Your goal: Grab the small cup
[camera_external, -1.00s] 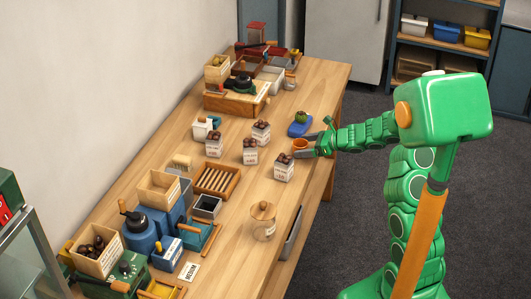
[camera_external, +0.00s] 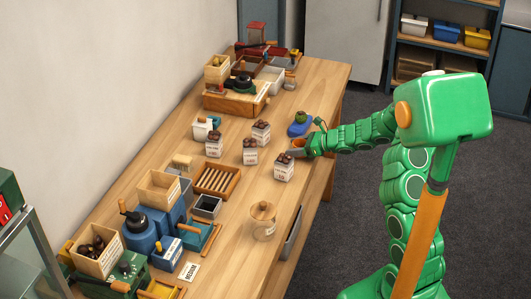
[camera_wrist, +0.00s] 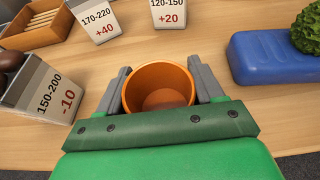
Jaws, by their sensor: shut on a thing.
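The small cup (camera_wrist: 160,84) is orange-brown, round and open at the top, and looks empty inside. In the wrist view it sits between the two grey fingers of my gripper (camera_wrist: 160,92), which are shut on its sides. In the external view my gripper (camera_external: 299,148) is over the right edge of the table, just behind a chestnut bag. The cup is mostly hidden there by my gripper. I cannot tell whether the cup touches the table.
A chestnut bag (camera_wrist: 45,92) marked 150-200 is close at the left. Bags marked 170-220 (camera_wrist: 96,20) and 120-150 (camera_wrist: 170,13) stand farther off. A blue block (camera_wrist: 262,60) with a green bumpy thing (camera_wrist: 308,30) is at the right.

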